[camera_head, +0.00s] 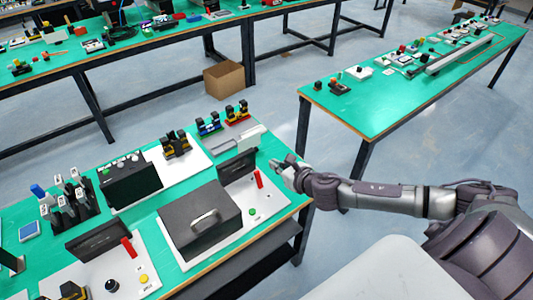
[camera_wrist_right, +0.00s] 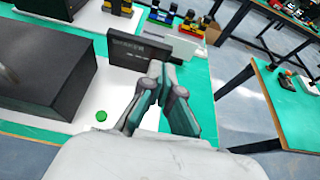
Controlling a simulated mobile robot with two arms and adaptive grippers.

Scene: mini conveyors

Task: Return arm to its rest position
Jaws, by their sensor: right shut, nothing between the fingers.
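My right arm comes in from the right in the head view, and its gripper (camera_head: 283,166) is over the right edge of the near green table (camera_head: 285,142). The right gripper also shows in the right wrist view (camera_wrist_right: 167,70), with its fingers together and nothing between them. In the head view it is just right of a small upright black panel (camera_head: 237,166) and a red lever (camera_head: 258,179). I cannot tell its exact height above the table. My left gripper is not in either view.
A black box with a handle (camera_head: 200,220) stands on a white base left of the gripper, near a green button (camera_head: 252,212). Another green table (camera_head: 400,95) stands at the right, with open floor between. A cardboard box (camera_head: 224,79) lies on the floor.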

